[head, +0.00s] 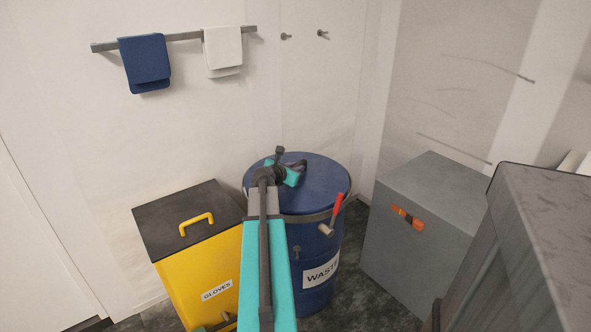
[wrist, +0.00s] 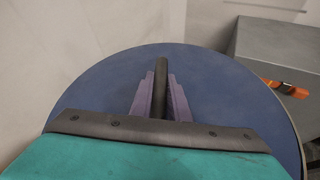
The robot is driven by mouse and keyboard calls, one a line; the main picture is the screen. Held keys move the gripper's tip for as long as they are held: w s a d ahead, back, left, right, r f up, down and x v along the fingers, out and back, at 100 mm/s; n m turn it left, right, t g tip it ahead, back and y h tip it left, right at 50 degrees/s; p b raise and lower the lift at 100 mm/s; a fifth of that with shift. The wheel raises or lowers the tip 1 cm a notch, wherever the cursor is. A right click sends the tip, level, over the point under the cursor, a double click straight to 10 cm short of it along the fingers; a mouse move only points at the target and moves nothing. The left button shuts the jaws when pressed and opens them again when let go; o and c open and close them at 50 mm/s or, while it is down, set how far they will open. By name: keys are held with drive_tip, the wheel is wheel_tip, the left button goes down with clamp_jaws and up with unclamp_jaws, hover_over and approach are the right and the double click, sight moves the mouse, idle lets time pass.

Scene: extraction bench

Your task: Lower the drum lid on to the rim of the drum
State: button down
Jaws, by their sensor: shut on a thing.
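The drum lid (head: 325,183) is a flat blue disc over the top of the blue drum (head: 312,250), which bears a "WASTE" label. My gripper (head: 297,166) is over the lid. In the wrist view its purple jaws (wrist: 161,98) are shut on the dark upright handle in the middle of the lid (wrist: 95,90). The lid looks level and roughly centred over the drum. A grey band with a red lever (head: 337,208) runs around the drum's top. My arm hides the left front of the rim, and I cannot tell whether lid and rim touch.
A yellow "GLOVES" bin (head: 190,265) with a dark top stands close to the drum's left. A grey cabinet (head: 425,225) with an orange latch stands to its right. The wall is close behind, with a towel rail (head: 185,37) high up.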

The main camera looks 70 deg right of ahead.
drive_tip(key=shift+f, duration=0.4)
idle(0.4)
drive_tip(key=c, duration=1.6)
unclamp_jaws()
drive_tip(key=shift+f, duration=0.15)
drive_tip(key=shift+a, duration=0.1)
drive_tip(key=shift+p+v, duration=0.55)
drive_tip(key=shift+v, duration=6.35)
drive_tip(key=shift+r, duration=0.2)
